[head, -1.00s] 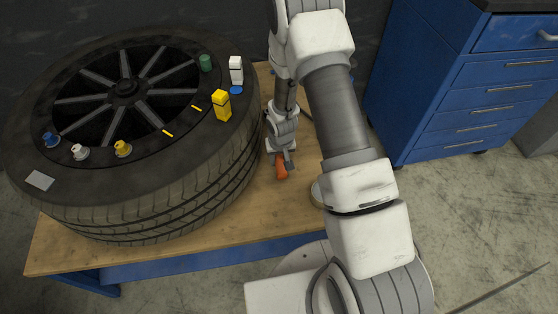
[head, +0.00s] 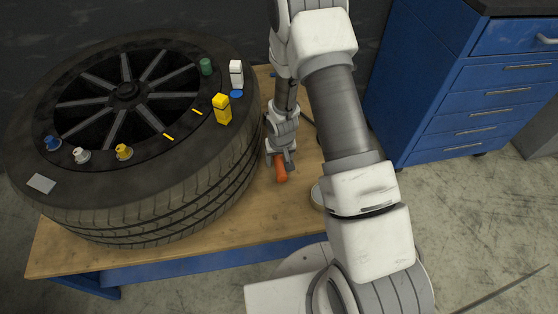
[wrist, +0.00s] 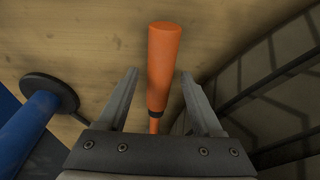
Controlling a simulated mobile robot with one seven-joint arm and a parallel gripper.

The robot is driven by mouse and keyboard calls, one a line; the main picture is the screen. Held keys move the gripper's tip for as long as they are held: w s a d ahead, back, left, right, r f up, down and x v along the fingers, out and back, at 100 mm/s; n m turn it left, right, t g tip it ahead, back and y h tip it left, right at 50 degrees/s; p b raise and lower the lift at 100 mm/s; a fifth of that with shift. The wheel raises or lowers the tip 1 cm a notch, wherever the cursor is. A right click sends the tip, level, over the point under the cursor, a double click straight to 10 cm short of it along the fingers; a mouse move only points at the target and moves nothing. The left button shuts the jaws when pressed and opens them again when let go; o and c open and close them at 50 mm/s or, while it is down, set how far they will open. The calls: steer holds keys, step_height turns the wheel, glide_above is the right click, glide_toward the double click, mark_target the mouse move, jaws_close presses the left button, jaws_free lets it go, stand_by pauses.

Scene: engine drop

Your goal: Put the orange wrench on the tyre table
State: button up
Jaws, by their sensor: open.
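The orange wrench (head: 281,172) lies on the wooden top beside the tyre; only its orange handle shows clearly in the head view. In the wrist view, the orange handle (wrist: 163,60) lies between the two fingers of my gripper (wrist: 159,74), with a gap on each side. The wrench's far end is hidden behind my gripper body. In the head view my gripper (head: 280,160) is low over the handle, open. The tyre (head: 190,190) lies flat on the wooden table (head: 205,229), left of my gripper.
The tyre's top carries a yellow box (head: 222,109), a white bottle (head: 236,74), a green cap (head: 206,66), several small fittings and a grey card (head: 41,184). A blue drawer cabinet (head: 430,90) stands at right. The wrist view shows a blue part with a dark disc (wrist: 50,90).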

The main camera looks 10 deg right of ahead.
steer(key=s+d+r+t+p, duration=0.1)
steer(key=s+r, duration=0.2)
steer(key=r, duration=1.3)
steer(key=s+d+r+t+p, duration=0.1)
steer(key=s+d+r+p, duration=0.15)
steer(key=r, duration=1.35)
steer(key=s+r+t, duration=0.1)
steer(key=s+r, duration=1.1)
steer(key=s, duration=0.5)
steer(key=shift+s+a+r+b, duration=0.15)
steer(key=shift+a+r+b, duration=0.05)
steer(key=shift+r+b, duration=0.15)
step_height(320, 180, up, 16)
steer(key=p, duration=1.6)
